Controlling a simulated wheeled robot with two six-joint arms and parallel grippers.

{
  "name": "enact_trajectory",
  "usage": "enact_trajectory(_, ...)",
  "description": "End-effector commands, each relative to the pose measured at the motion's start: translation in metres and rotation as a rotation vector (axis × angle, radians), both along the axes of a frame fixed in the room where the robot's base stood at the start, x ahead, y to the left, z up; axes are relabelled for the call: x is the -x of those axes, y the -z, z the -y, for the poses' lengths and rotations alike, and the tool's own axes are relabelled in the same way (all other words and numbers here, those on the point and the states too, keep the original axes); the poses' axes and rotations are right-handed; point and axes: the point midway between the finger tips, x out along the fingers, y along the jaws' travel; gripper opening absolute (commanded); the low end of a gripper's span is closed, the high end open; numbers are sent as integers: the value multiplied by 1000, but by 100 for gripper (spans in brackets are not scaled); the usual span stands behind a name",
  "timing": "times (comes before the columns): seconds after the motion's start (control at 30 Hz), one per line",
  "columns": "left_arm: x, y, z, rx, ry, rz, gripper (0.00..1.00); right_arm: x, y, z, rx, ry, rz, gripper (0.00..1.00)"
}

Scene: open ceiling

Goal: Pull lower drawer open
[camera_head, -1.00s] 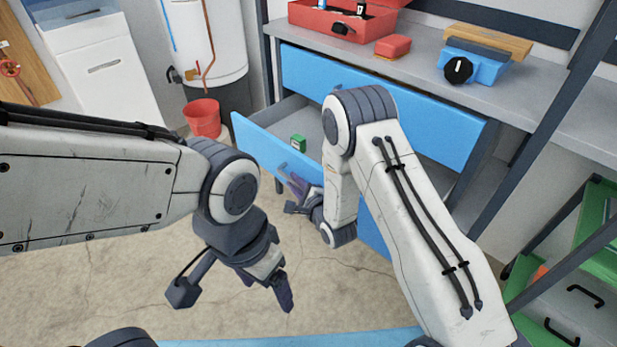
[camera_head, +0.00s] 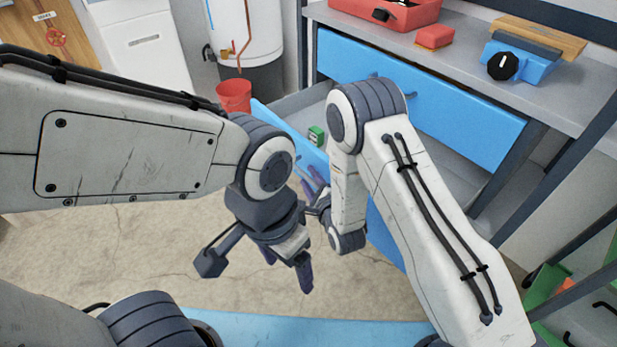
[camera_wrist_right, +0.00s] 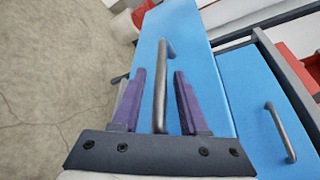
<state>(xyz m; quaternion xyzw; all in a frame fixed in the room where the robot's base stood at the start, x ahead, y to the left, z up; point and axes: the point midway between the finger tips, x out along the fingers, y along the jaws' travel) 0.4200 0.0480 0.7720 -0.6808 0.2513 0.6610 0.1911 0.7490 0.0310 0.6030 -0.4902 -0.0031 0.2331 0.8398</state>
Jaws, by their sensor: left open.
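The lower drawer's blue front (camera_head: 309,155) stands out from the cabinet, so the drawer is partly open. A small green box (camera_head: 316,135) lies inside it. My right gripper (camera_head: 316,190) is at this front, partly hidden by my right arm in the head view. In the right wrist view, its purple fingers (camera_wrist_right: 160,100) stand on either side of the grey bar handle (camera_wrist_right: 162,85), with gaps showing on both sides. My left gripper (camera_head: 286,268) is open and empty, below and in front of the drawer.
The upper drawer (camera_head: 430,88) is shut under the grey worktop, which bears a red toolbox (camera_head: 400,14), a red block (camera_head: 434,38) and a blue device (camera_head: 520,66). A red bucket (camera_head: 233,96) stands behind the drawer's left end. Concrete floor lies in front.

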Motion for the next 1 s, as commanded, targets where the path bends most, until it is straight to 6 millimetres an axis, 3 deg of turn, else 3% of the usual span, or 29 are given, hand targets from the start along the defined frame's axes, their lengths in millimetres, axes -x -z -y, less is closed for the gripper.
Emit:
enact_trajectory(0.37, 0, -1, 0, 0, 0, 0, 80, 2, -3, -2, -3, -6, 5, 47)
enact_trajectory(0.8, 0, -9, 0, 0, 0, 0, 80, 71, -19, 30, 0, -4, 1, 47)
enact_trajectory(1.0, 0, -9, 0, 0, 0, 0, 80, 90, -23, 39, -1, -3, 3, 47)
